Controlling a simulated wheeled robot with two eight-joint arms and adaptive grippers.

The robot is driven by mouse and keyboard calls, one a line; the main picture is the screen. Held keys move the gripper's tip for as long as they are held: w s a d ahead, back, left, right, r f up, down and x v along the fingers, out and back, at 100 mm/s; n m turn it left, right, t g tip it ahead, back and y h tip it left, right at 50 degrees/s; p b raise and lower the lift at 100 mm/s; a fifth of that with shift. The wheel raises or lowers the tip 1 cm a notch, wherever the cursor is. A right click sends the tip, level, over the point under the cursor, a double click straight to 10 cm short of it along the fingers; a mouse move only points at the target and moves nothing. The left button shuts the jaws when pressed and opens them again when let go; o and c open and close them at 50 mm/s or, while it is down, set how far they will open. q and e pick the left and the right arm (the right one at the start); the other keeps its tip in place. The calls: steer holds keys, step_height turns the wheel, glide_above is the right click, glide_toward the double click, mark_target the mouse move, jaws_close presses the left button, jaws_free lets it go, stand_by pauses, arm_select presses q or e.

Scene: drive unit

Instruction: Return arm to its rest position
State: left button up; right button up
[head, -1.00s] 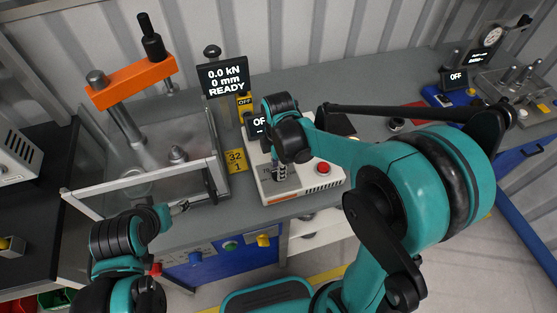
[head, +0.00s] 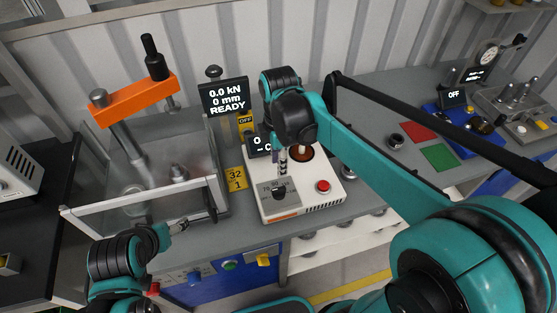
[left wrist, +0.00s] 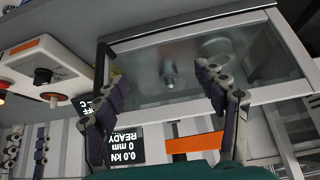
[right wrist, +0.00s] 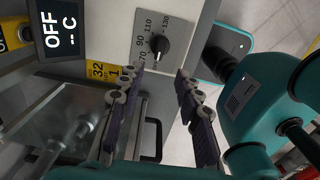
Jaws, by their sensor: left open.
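My right gripper (head: 282,168) hangs above the white heater box (head: 325,200), near its dial knob (head: 279,190). In the right wrist view, its fingers (right wrist: 160,76) are apart with nothing between them, and the knob (right wrist: 159,44) stands clear beyond the tips. My left gripper (head: 182,226) is low in front of the press guard's front frame. In the left wrist view, its fingers (left wrist: 160,80) are spread and empty, with the guard beyond them. My right arm (head: 370,150) stretches over the bench from the lower right.
The press (head: 130,92) with its clear guard (head: 150,202) stands at the left, its screen (head: 224,97) reading READY. The heater's red button (head: 323,186) is right of the knob. Red (head: 418,132) and green (head: 439,158) pads lie on the bench at the right.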

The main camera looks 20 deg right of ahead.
steer(key=s+d+f+m+t+b, duration=0.2)
steer(key=s+m, duration=0.3)
steer(key=m, duration=0.4)
steer(key=s+d+f+m+t+b, duration=0.1)
steer(key=s+d+f+m+t, duration=0.1)
steer(key=m, duration=0.6)
steer(key=s+f+t, duration=0.1)
steer(key=s+t, duration=0.1)
steer(key=s, duration=0.1)
steer(key=shift+d+f+m+t+b, duration=0.25)
steer(key=shift+f+m+t+b, duration=0.05)
steer(key=shift+m+t+b, duration=0.1)
